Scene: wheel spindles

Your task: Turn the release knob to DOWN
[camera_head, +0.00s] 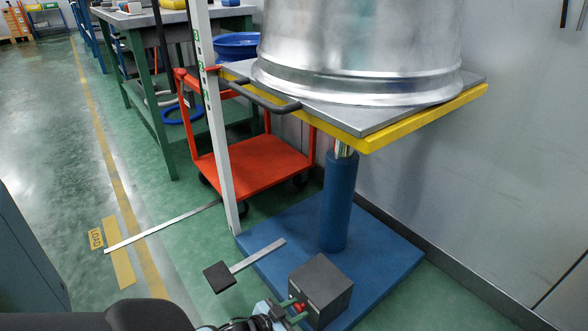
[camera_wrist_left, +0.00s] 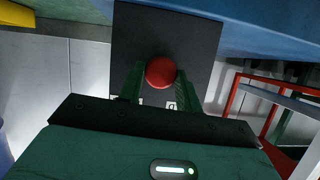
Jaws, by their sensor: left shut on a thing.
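The release knob (camera_wrist_left: 160,72) is a round red knob on the face of a dark grey box (camera_wrist_left: 125,38). The box (camera_head: 322,284) stands on the blue base of the lift table, and a bit of the red knob (camera_head: 299,306) shows at its lower left. My left gripper (camera_wrist_left: 158,88) is shut on the knob, with one green finger on each side. In the head view my left gripper (camera_head: 297,312) is at the bottom edge, against the box. Small white marks show below the knob, partly hidden and too small to read. My right gripper is not in view.
A large silver wheel rim (camera_head: 350,50) rests on the lift table's yellow-edged top (camera_head: 420,115), above a blue column (camera_head: 336,205). A black pedal (camera_head: 220,277) sticks out left of the blue base (camera_head: 385,245). A red cart (camera_head: 255,170) stands behind. Green floor lies open at left.

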